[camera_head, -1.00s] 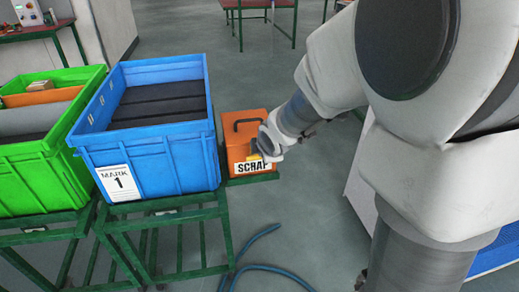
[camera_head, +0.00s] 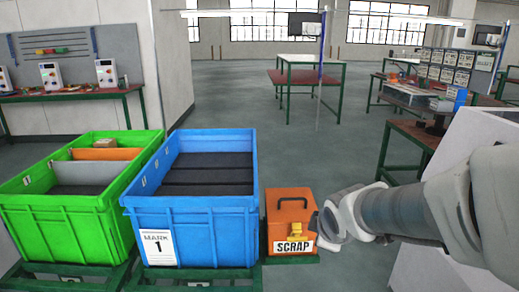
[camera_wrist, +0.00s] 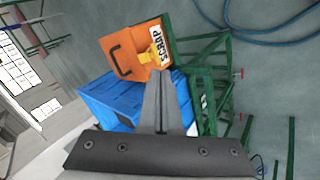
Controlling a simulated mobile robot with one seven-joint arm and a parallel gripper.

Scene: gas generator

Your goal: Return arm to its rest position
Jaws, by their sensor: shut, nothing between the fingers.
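My gripper (camera_head: 322,230) is at the end of my arm, which reaches in from the right in the head view. It is just right of the orange SCRAP box (camera_head: 292,210), seemingly in front of it. In the wrist view my gripper's fingers (camera_wrist: 161,74) are together with nothing between them. The orange SCRAP box (camera_wrist: 137,53) shows beyond the fingertips there, with its dark handle and a yellow part on its front. I cannot tell how far the fingertips are from the box.
A blue bin (camera_head: 200,222) marked 1 stands left of the box, and a green bin (camera_head: 65,220) farther left. Green metal stands support them. A white surface (camera_head: 470,150) is near my arm at right. Work tables (camera_head: 310,80) stand behind; the floor between is open.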

